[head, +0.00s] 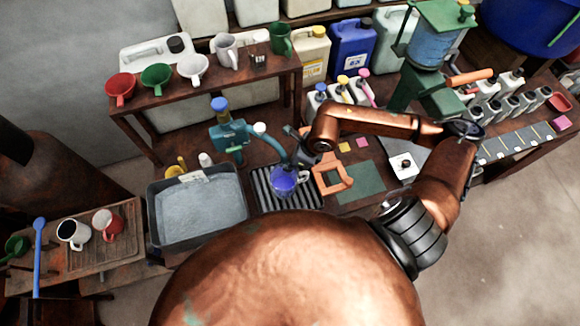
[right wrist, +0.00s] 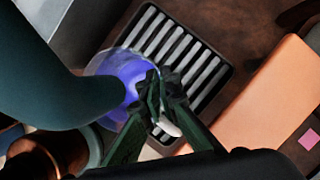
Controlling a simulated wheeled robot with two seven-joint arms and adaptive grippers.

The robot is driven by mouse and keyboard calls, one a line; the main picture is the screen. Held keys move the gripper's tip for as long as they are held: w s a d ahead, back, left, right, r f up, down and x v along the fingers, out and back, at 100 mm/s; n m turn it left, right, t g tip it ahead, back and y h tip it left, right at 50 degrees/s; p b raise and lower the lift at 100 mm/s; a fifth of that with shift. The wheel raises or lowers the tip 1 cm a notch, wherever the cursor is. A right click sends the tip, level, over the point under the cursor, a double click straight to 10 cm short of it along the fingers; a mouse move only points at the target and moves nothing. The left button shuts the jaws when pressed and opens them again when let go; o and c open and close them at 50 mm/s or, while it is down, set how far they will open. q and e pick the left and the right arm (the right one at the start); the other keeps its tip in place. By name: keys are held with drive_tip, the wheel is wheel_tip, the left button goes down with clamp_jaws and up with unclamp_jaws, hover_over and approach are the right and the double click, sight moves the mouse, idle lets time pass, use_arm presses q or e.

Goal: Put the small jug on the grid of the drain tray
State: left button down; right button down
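The small jug (head: 285,182) is clear with blue liquid in it. In the head view it appears upright over the dark ribbed grid of the drain tray (head: 260,190), below the curved teal spout. In the right wrist view the jug (right wrist: 112,68) overlaps the edge of the drain tray (right wrist: 222,72), partly hidden by the spout. Whether its base touches the grid I cannot tell. My right gripper (right wrist: 160,92) has its fingertips close together at the jug's side and looks shut on its handle; a pale piece shows between the fingers. My left gripper is not in view.
The teal pump with its spout (head: 232,136) stands close behind the jug. A grey basin (head: 197,212) is left of the tray, an orange bracket (head: 332,180) right of it. A green mat (head: 360,184) lies further right. Mugs and funnels line the shelf (head: 190,92) above.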

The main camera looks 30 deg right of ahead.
wheel_tip(320, 180, down, 6)
drive_tip(key=w+d, duration=0.1)
drive_tip(key=shift+w+d, duration=0.25)
drive_tip(key=shift+w, duration=0.15)
drive_tip(key=shift+r, duration=0.1)
drive_tip(key=c, duration=2.7)
unclamp_jaws()
drive_tip(key=o, duration=0.5)
drive_tip(key=shift+o, duration=0.2)
drive_tip(key=v, duration=1.2)
